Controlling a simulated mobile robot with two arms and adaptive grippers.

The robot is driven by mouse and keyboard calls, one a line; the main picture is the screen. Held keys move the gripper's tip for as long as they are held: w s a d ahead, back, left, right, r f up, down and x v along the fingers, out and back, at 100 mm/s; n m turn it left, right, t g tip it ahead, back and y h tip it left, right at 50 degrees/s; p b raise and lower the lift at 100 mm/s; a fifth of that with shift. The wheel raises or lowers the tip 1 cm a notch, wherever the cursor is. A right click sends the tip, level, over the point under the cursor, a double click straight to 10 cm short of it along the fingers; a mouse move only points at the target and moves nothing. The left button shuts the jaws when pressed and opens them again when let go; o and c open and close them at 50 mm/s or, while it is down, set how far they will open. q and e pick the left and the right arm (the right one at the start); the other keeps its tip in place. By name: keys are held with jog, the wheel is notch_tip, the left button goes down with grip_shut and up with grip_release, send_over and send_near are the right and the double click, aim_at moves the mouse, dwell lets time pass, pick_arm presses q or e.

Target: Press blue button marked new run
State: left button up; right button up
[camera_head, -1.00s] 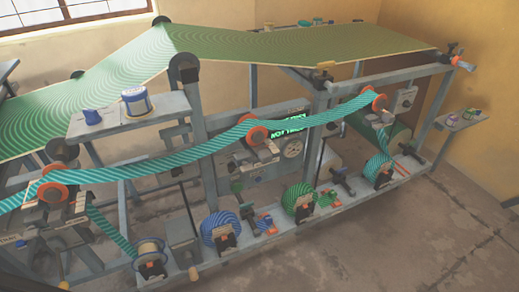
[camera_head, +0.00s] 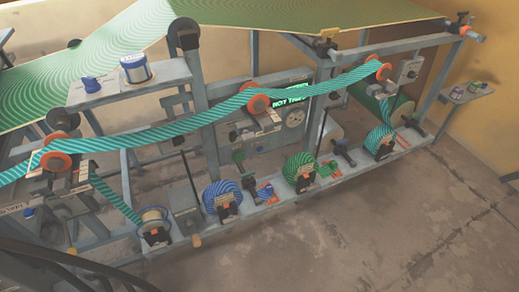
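I cannot make out a blue button marked new run anywhere in the head view. The press machine's grey frame (camera_head: 195,90) fills most of the view. A dark panel with green lit lettering (camera_head: 290,102) is partly hidden behind the striped teal band and a roller. A round dial (camera_head: 294,117) sits just below it. A small panel with unreadable lettering (camera_head: 14,210) is at the far left. Neither of my grippers is in view.
A grey shelf (camera_head: 120,90) holds a blue-and-white tin (camera_head: 136,68) and a small blue object (camera_head: 89,83). Striped rolls, blue (camera_head: 222,192) and green (camera_head: 299,166), sit along the low rail. Open concrete floor (camera_head: 380,230) lies at the front right. Dark curved shapes cross the bottom left corner.

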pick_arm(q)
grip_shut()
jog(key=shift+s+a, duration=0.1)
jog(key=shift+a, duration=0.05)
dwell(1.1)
